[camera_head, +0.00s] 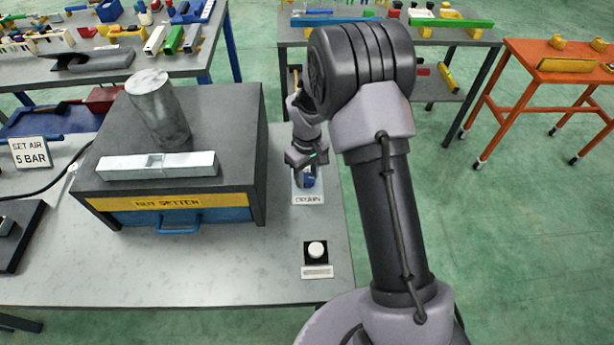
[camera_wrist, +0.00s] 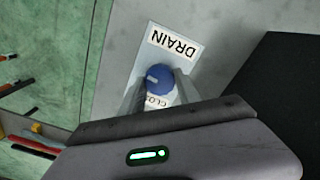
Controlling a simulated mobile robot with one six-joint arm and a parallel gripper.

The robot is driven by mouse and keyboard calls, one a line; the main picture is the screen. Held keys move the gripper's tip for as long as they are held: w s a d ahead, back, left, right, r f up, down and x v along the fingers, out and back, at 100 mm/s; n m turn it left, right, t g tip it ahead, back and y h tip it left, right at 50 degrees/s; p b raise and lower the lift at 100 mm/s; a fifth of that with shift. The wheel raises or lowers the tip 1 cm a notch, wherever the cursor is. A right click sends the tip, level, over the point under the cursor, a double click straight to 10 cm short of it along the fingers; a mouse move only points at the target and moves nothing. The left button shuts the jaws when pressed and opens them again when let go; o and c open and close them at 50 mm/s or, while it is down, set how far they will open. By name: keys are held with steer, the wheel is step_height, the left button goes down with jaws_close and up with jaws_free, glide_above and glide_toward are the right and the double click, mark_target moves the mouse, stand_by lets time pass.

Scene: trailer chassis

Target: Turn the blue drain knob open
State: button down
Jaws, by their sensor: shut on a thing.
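The blue drain knob (camera_wrist: 159,78) shows in the wrist view, round, with a pale mark on its left side. It sits on a white plate (camera_wrist: 190,46) lettered DRAIN; a second, partly hidden label beginning "CLO" lies by the knob. In the head view the knob (camera_head: 308,181) is mostly hidden beneath my gripper, above the DRAIN label (camera_head: 308,199). My gripper (camera_wrist: 158,88) has its two fingers on either side of the knob and is shut on it. The far side of the knob is hidden in the head view.
A dark box with a yellow-labelled drawer (camera_head: 165,203) stands left of the knob, bearing a metal cylinder (camera_head: 158,110) and a pale bar (camera_head: 157,166). A white button (camera_head: 317,249) is nearer on the grey table (camera_head: 220,275). The table edge is close on the right.

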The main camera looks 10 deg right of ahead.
steer(key=m+b, duration=0.1)
steer(key=m, duration=0.3)
steer(key=shift+m, duration=0.3)
steer(key=m+b, duration=0.1)
steer(key=m, duration=0.2)
steer(key=shift+m, duration=0.3)
steer(key=m+b, duration=0.2)
steer(key=m, duration=0.2)
steer(key=shift+m+b, duration=0.45)
steer(key=shift+m, duration=1.65)
steer(key=c, duration=0.9)
jaws_free()
steer(key=shift+o, duration=0.2)
steer(key=shift+r, duration=0.1)
